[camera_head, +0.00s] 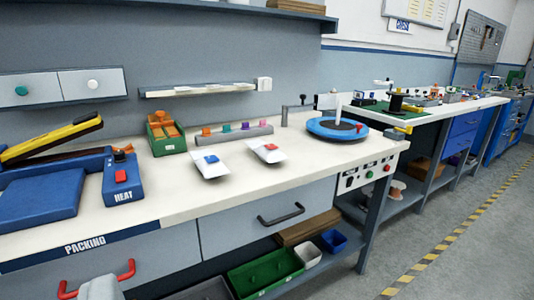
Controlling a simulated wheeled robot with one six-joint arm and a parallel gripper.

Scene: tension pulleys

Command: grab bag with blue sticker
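The bag with the blue sticker (207,170) is a small white packet lying on the white bench top, near the middle of the view. The blue sticker is on its upper part. A similar white bag with a red sticker (266,156) lies just to its right, a little farther back. The two bags are apart. My gripper does not show, and nothing covers either bag.
Left of the bags are a blue HEAT box (122,182) and a yellow-armed sealer (52,138). A green bin (168,145) and a rack of coloured knobs (236,135) stand behind. A blue turntable (337,128) is at right. The bench front by the bags is clear.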

